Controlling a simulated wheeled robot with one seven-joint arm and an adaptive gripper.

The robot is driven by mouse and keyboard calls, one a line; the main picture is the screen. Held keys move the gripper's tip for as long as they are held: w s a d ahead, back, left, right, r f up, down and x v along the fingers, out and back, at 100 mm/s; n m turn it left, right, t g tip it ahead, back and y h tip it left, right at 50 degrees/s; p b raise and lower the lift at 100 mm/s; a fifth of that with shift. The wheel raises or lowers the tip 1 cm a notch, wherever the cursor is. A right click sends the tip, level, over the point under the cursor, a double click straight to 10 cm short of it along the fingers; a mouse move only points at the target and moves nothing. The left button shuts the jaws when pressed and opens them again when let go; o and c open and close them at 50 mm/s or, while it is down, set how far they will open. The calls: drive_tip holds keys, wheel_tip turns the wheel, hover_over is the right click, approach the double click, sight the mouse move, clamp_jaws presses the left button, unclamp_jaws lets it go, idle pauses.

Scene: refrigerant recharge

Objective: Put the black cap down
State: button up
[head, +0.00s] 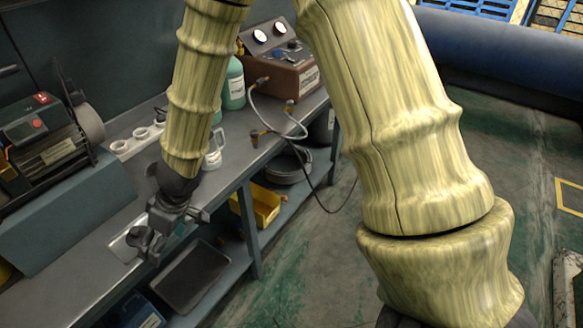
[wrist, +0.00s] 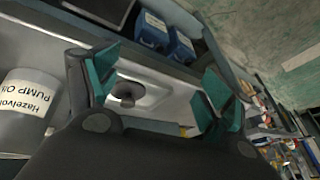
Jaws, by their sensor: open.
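My gripper (wrist: 160,88) is open, its teal-padded fingers spread wide apart. The black cap (wrist: 127,92), a small dark round piece, shows between the fingers in the wrist view. It appears to rest on a pale, shallow metal tray (wrist: 160,84), with neither finger touching it as far as I can see. In the head view my gripper (head: 150,236) is low over the tray (head: 122,249) on the grey bench, and the cap is hidden there.
A white pump oil container (wrist: 27,95) stands close beside the gripper at left in the wrist view. A pump (head: 45,145), a green bottle (head: 234,84) and a brown gauge box (head: 280,65) with hoses stand along the bench (head: 75,275). A yellow bin (head: 262,207) sits on the lower shelf.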

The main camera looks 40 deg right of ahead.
drive_tip(key=s+d+f+m+g+h, duration=0.1)
drive_tip(key=s+d+f+m, duration=0.3)
drive_tip(key=s+f, duration=0.8)
drive_tip(key=s+d+f+m+g, duration=0.1)
drive_tip(key=s+d+f+m, duration=0.2)
drive_tip(key=s+d+f, duration=0.55)
drive_tip(key=s+d+f+h, duration=0.3)
drive_tip(key=s+d+f, duration=0.2)
drive_tip(key=s+f, duration=0.3)
drive_tip(key=shift+d+f, duration=0.25)
drive_tip(key=shift+f, duration=0.15)
drive_tip(key=shift+s, duration=0.1)
drive_tip(key=shift+c, duration=0.3)
